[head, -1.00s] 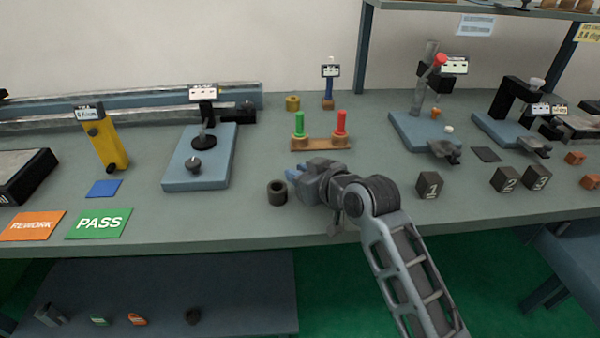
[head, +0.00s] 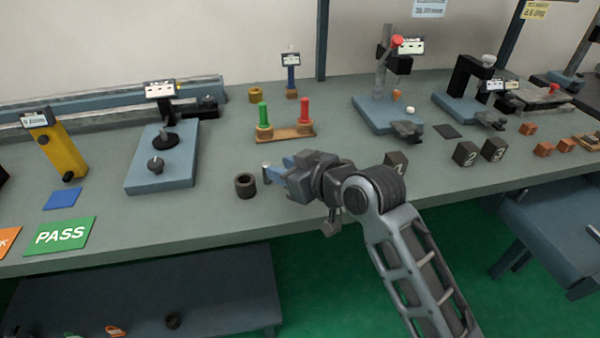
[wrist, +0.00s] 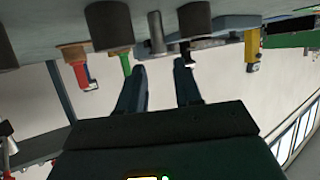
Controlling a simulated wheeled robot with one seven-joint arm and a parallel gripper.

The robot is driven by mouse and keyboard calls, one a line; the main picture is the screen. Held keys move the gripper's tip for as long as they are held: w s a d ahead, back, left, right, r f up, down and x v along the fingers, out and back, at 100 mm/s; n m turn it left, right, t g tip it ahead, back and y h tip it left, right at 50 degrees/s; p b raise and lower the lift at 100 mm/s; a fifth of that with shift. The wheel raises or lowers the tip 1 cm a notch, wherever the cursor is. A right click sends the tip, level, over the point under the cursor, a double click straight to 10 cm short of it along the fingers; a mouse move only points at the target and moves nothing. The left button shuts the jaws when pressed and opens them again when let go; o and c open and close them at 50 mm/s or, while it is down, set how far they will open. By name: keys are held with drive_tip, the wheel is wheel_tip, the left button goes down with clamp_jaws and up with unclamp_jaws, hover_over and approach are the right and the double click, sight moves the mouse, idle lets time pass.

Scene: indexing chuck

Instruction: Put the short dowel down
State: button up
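A small grey metal dowel (head: 266,172) stands upright on the bench, just left of my gripper's fingertips in the head view. In the wrist view, which shows the scene upside down, the dowel (wrist: 156,32) stands beyond the fingertips, in line with the gap between them. My gripper (head: 282,170) is low over the front of the bench. Its two fingers (wrist: 160,70) are spread apart with nothing between them, and they look clear of the dowel.
A dark hollow ring (head: 245,184) stands left of the dowel. Behind are a wooden stand (head: 290,133) with green and red pegs and a brass ring (head: 255,95). A blue-based fixture (head: 163,158) stands further left. Numbered dark blocks (head: 466,153) sit right. The bench's front edge is close.

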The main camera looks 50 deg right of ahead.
drive_tip(key=shift+v, duration=2.7)
drive_tip(key=s+a+f, duration=0.3)
drive_tip(key=s+a, duration=0.1)
drive_tip(key=s, duration=0.4)
drive_tip(key=s+a+f, duration=0.3)
drive_tip(key=s, duration=0.5)
drive_tip(key=s+a+r, duration=0.1)
drive_tip(key=s+a, duration=0.1)
drive_tip(key=s, duration=0.4)
drive_tip(key=s+a+r+n+t+y, duration=0.1)
drive_tip(key=s+a+r, duration=0.1)
drive_tip(key=s, duration=0.4)
drive_tip(key=shift+s+a, duration=0.35)
drive_tip(key=shift+a, duration=0.2)
drive_tip(key=shift+o, duration=1.3)
drive_tip(key=shift+s+a+r, duration=0.1)
drive_tip(key=shift+s+r, duration=0.15)
drive_tip(key=shift+s, duration=0.05)
